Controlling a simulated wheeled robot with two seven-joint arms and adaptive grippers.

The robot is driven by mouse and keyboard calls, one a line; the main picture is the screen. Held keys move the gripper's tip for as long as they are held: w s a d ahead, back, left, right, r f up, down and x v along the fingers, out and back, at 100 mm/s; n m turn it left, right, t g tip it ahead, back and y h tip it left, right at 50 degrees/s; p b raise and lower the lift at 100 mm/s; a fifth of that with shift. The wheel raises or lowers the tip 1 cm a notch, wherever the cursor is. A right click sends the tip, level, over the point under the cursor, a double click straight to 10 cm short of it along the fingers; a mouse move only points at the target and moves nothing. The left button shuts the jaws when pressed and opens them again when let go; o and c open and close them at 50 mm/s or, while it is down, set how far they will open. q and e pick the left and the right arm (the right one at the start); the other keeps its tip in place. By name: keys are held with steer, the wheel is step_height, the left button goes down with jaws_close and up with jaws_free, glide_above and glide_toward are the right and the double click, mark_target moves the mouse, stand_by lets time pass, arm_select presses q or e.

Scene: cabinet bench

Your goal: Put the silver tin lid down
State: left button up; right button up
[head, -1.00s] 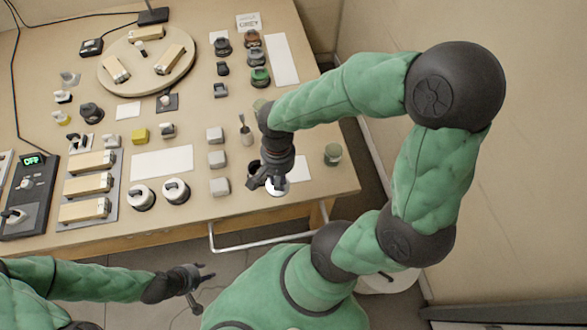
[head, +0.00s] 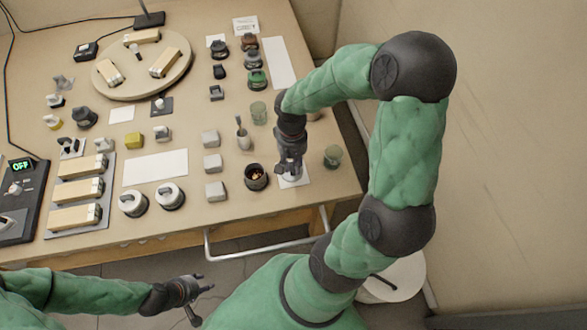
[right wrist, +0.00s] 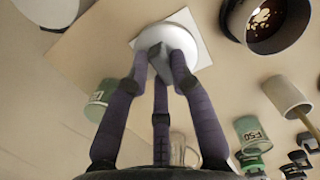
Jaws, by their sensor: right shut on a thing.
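My right gripper (head: 289,170) is shut on the knob of the silver tin lid (right wrist: 166,40), which shows as a pale round disc in the right wrist view. The lid is over the white card (head: 300,181) near the table's front right; the card also shows behind it in the right wrist view (right wrist: 207,55). I cannot tell whether the lid touches the card. The open dark tin (head: 256,183), with brown bits inside, stands just left of the card. My left gripper (head: 203,288) is open and empty, in front of the table.
A green glass (head: 332,157) stands right of the card, close to the table's right edge. Another greenish glass (head: 259,112) and a small cup with a stick (head: 243,141) stand behind the tin. Grey blocks (head: 214,191) are to the left. A rail (head: 265,240) runs along the front.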

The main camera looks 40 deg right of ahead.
mark_target(294, 167)
steer(key=f, duration=0.1)
steer(key=w+d+f, duration=0.1)
steer(key=w+d+f+b, duration=0.1)
steer(key=shift+f, duration=0.2)
steer(key=shift+w+d+f+b, duration=0.15)
steer(key=shift+f+b, duration=0.55)
steer(key=shift+f, duration=0.9)
steer(key=shift+f, duration=0.1)
steer(key=shift+f, duration=0.1)
steer(key=o, duration=0.9)
steer(key=shift+c, duration=0.2)
step_height(294, 167, up, 12)
steer(key=w+p, duration=0.1)
steer(key=p, duration=0.4)
steer(key=shift+d, duration=0.4)
